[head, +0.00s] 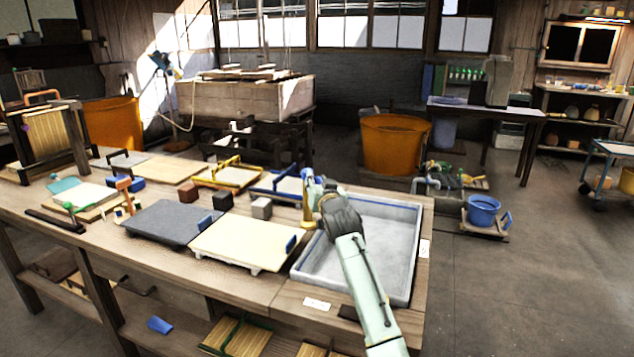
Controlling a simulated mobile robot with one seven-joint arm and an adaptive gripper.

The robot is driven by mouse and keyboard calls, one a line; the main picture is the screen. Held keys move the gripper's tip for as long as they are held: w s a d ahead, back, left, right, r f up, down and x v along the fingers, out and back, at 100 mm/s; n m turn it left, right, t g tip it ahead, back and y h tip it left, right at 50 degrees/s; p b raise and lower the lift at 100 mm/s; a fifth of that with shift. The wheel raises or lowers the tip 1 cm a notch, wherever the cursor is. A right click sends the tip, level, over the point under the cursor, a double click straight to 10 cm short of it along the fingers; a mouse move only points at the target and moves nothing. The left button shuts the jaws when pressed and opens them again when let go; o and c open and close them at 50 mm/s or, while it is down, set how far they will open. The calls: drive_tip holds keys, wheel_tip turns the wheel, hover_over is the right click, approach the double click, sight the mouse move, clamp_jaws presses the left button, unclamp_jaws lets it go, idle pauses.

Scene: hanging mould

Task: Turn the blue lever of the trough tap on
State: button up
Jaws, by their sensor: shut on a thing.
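The grey trough (408,285) sits at the right end of the long wooden table. A brass-coloured upright (307,216), which looks like the trough tap, stands at the trough's left back side. A small blue part (306,173), which looks like the tap's lever, shows at the top of it. My gripper (312,188) is at the top of this upright, shut on what seems to be the blue lever. My wrist and the gripper hide most of the lever, so its exact angle cannot be told. My arm crosses over the trough from the front right.
A cream board (240,243) and a dark grey slab (172,223) lie left of the trough. Small blocks (261,208) stand behind them. A blue-framed mould (275,184) lies close left of my gripper. An orange tub (392,145) and a blue bucket (483,211) stand beyond the table.

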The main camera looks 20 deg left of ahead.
clamp_jaws()
idle(0.4)
